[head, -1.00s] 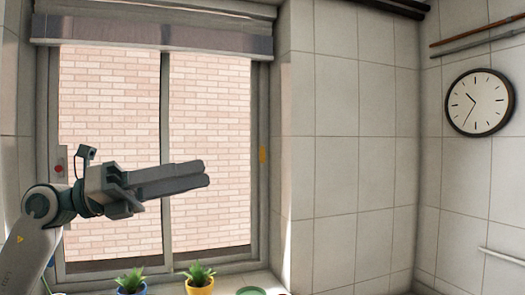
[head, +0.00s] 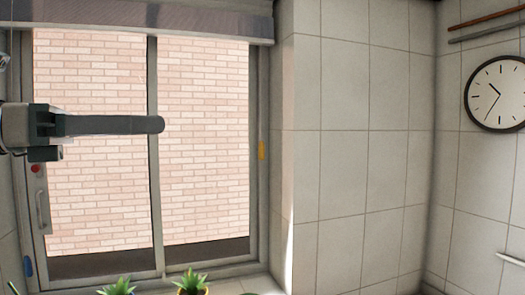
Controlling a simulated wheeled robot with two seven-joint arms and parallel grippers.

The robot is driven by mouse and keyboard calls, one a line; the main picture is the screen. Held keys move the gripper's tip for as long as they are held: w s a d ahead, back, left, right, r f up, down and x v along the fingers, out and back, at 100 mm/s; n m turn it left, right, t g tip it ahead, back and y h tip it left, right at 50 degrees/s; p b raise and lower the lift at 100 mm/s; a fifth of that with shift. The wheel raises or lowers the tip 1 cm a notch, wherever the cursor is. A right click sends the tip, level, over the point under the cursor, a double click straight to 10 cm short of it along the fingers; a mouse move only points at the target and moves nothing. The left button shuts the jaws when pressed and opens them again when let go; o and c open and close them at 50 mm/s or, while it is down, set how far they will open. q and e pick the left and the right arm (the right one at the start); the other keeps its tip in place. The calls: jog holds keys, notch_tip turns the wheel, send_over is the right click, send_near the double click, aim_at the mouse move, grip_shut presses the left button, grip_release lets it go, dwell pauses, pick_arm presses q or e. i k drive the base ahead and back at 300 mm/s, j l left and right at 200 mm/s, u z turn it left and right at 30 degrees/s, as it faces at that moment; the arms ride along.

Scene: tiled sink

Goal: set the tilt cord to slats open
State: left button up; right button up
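A raised grey blind (head: 180,20) hangs across the top of the window, above the panes. I cannot make out a tilt cord. My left gripper (head: 158,124) reaches in from the left, level, below the blind and in front of the left pane. Its fingers point right and line up in this view, so any gap between them is hidden. Nothing shows held at its tips. My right gripper is out of view.
A red knob (head: 36,168) and a metal handle (head: 42,212) are on the left window frame. A yellow piece (head: 262,150) is on the right frame. Potted plants (head: 192,284) stand on the sill. A clock (head: 497,93) hangs on the right wall.

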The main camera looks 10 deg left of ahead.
aim_at(261, 147)
jog(key=i+j, duration=0.15)
jog(key=i, duration=0.4)
jog(key=i+j, duration=0.15)
jog(key=i, duration=0.4)
jog(key=i+j, duration=0.2)
jog(key=i, duration=0.3)
